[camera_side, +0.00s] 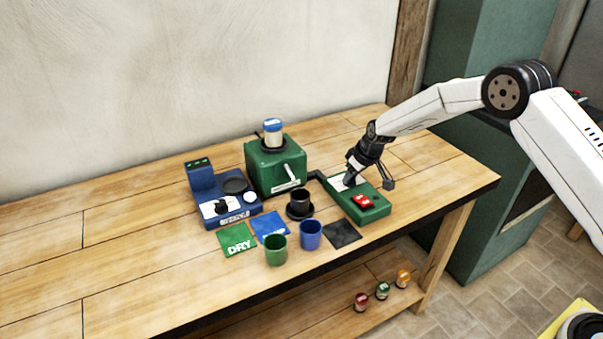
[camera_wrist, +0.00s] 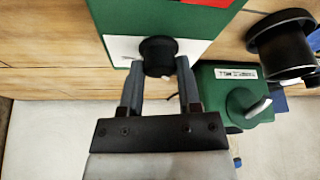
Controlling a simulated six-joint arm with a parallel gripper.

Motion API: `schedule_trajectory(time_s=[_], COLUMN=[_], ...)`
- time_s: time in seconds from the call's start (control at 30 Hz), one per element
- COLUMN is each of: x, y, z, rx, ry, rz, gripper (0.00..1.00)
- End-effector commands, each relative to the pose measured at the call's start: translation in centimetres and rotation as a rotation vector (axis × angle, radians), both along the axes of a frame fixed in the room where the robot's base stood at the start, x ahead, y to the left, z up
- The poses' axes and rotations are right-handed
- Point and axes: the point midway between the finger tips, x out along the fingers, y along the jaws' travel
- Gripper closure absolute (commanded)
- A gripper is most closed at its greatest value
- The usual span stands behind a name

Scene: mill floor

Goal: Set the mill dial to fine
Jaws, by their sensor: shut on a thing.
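The mill dial is a round black knob (camera_wrist: 157,55) on a white plate (camera_wrist: 118,46) on the green control box (camera_wrist: 140,14). In the side view the green control box (camera_side: 378,212) lies on the bench's right part, with a red switch (camera_side: 363,201). My gripper (camera_side: 350,180) points down at its white plate, and hides most of the knob there. In the wrist view my gripper (camera_wrist: 158,66) has one finger on each side of the knob and is shut on it. The plate's markings and the pointer position cannot be read.
A green mill (camera_side: 272,172) with a lever and a blue-topped jar (camera_side: 272,128) stands left of the control box. A blue scale (camera_side: 212,208), a black cup (camera_side: 299,201), green (camera_side: 276,249) and blue (camera_side: 310,236) cups and flat mats are nearby. The bench's left is clear.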

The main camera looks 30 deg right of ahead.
Motion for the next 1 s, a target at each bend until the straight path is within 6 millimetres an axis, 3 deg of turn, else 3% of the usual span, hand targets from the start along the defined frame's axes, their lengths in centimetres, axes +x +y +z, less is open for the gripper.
schedule_trajectory(time_s=[1.0], x=[-0.07], y=[0.35], z=[-0.02], rx=[-0.002], ry=[0.003], rz=[-0.528], gripper=[1.00])
